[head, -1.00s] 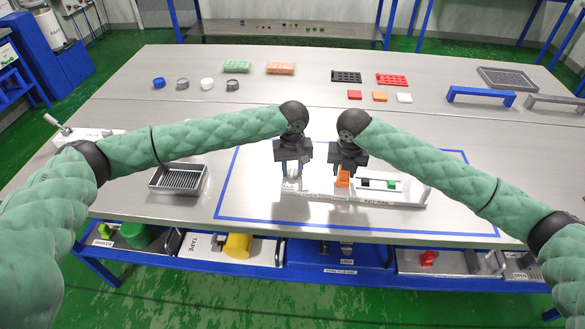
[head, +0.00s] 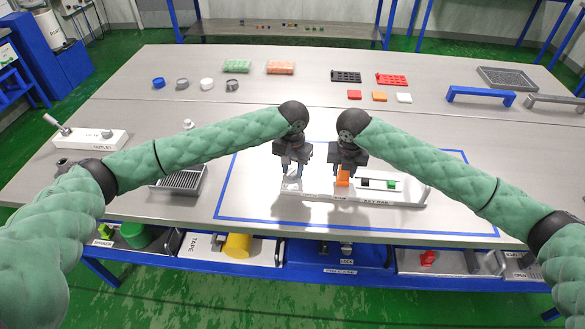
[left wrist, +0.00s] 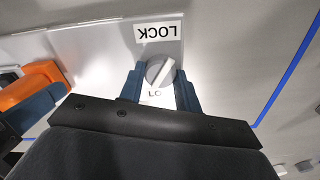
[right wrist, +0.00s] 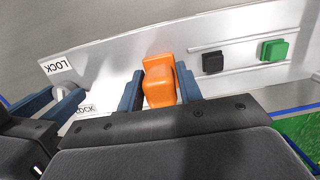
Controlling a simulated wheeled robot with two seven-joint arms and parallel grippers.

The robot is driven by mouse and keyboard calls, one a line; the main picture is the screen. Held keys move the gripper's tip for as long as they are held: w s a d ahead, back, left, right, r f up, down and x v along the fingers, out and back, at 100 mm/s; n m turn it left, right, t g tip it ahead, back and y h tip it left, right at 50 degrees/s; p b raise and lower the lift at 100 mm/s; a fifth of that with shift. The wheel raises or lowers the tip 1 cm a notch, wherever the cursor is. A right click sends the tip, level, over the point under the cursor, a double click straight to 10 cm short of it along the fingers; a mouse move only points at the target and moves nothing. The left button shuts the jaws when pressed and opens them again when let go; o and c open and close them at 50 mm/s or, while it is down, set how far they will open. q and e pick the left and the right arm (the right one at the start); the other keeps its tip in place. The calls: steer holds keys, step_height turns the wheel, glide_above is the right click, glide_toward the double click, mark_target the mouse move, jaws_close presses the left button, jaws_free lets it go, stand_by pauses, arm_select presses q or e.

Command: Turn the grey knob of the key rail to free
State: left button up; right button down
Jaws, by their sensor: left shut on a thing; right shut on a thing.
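The key rail (head: 410,197) is a pale plate lying in the blue-outlined area. In the left wrist view the round grey knob (left wrist: 160,73) sits by a LOCK label (left wrist: 160,31), with more lettering partly hidden beneath it. The fingers of my left gripper (left wrist: 160,88) are on both sides of the knob, shut on it; its raised bar is tilted. My right gripper (right wrist: 160,90) is shut on the orange block (right wrist: 159,82) on the rail. In the head view both grippers stand close side by side over the rail's left part.
A black block (right wrist: 212,62) and a green block (right wrist: 274,50) sit along the rail's slot. A grey tray (head: 190,183) lies left of the outline. The OUTLET box (head: 90,139) is farther left.

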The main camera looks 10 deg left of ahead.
mark_target(293, 171)
arm_select(q)
steer(key=m, duration=0.5)
steer(key=shift+m, duration=0.3)
steer(key=m, duration=0.5)
steer(key=shift+m, duration=0.3)
steer(key=o, duration=1)
step_height(293, 171, up, 12)
steer(key=shift+r, duration=0.1)
arm_select(e)
steer(key=c, duration=0.9)
jaws_free()
